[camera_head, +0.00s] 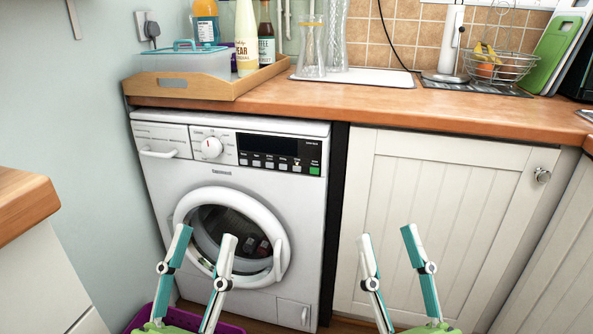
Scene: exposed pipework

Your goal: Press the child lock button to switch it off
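A white washing machine (310,215) stands under the wooden worktop, its round door (275,215) closed with dark items behind the glass. Its control panel has a dial (212,148), a dark display (268,146), a row of small grey buttons (270,163) and a green button (314,170). A small yellowish mark shows at the rightmost grey button (297,168). Button labels are too small to read, so I cannot tell which is the child lock. My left gripper (205,236) is open and empty before the door. My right gripper (386,236) is open and empty before the cabinet.
A white cabinet door (440,210) is right of the machine. The worktop (400,104) above carries a wooden tray (205,86) with bottles and a box, carafes, and a fruit basket (500,68). A wooden-topped unit (22,203) stands at left. A purple container (135,322) is low down.

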